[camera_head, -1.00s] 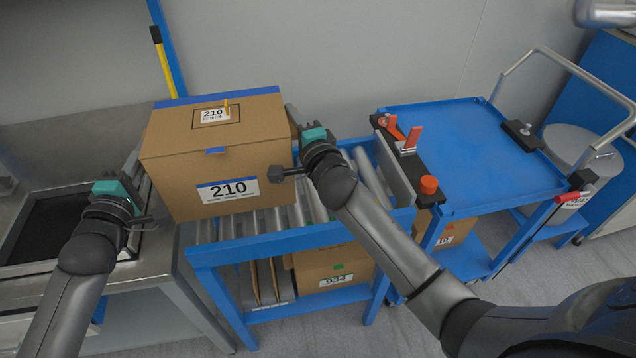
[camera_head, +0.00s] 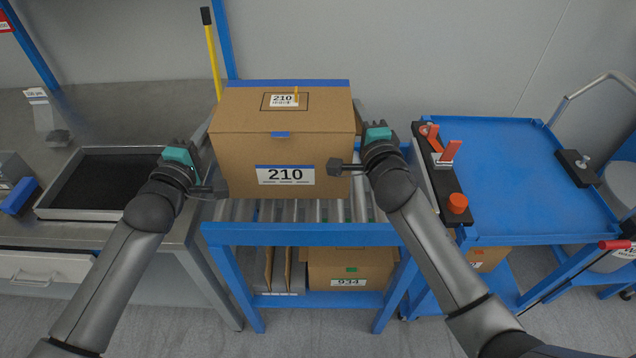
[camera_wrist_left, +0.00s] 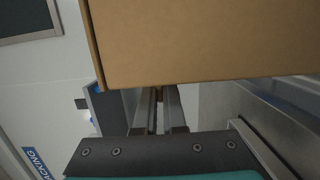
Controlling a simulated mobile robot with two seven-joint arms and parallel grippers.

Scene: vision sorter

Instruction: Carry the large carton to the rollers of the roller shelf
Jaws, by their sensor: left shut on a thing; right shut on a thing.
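The large carton (camera_head: 235,158), brown with a "210" label and blue tape, is upright over the left part of the roller shelf. Its face also fills the top of the left wrist view (camera_wrist_left: 210,40). My left gripper (camera_head: 208,168) is shut on its left side, and my right gripper (camera_head: 356,146) is shut on its right side. The roller shelf has a blue frame (camera_head: 310,234) and grey rollers (camera_head: 310,211), which show in front of and to the right of the carton. I cannot tell whether the carton's underside touches the rollers.
A grey bench with a black-bottomed tray (camera_head: 105,183) adjoins on the left. A blue cart (camera_head: 520,180) with orange-handled clamps (camera_head: 447,152) stands close on the right. Another carton (camera_head: 350,268) sits on the lower shelf. A yellow pole (camera_head: 213,62) rises behind.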

